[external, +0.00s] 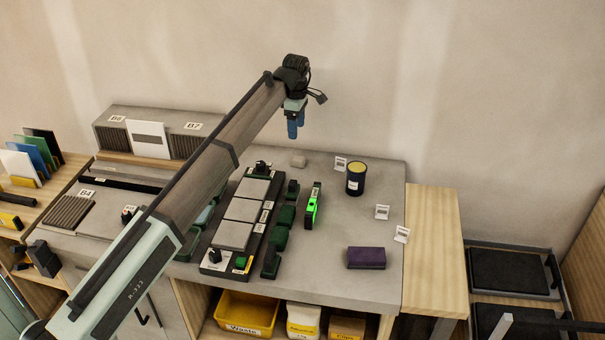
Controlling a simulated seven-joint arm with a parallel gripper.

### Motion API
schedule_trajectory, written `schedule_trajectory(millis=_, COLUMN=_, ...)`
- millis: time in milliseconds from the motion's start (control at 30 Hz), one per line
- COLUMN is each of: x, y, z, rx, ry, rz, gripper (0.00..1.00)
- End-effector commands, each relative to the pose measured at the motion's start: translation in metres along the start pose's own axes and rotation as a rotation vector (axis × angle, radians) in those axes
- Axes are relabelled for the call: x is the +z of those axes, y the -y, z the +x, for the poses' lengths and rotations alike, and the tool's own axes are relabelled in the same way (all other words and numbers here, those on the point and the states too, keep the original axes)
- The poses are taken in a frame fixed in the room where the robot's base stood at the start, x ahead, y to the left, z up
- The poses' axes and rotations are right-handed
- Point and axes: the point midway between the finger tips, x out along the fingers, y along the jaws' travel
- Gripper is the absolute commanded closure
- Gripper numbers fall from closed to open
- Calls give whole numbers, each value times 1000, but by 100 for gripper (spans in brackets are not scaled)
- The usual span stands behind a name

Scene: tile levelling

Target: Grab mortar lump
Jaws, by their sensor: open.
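A small beige-grey lump, which looks like the mortar lump (299,161), lies on the grey worktop (335,225) toward its back edge. My gripper (293,136) has blue fingers that point down. It is in the air, just above and slightly left of the lump in the picture, and does not appear to touch it. It is open, with nothing visible between the fingers. The exact height above the worktop cannot be told from this single view.
A dark board with grey tiles (243,210) and green blocks stands left of centre. A bright green level (312,205) lies beside it. A black pot with a yellow top (355,179) and a purple block (366,258) stand right. The worktop around the lump is clear.

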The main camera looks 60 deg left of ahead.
Motion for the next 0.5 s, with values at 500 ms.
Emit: schedule_trajectory(millis=500, x=1, y=0, z=74, rx=0, ry=0, rz=-2, gripper=31)
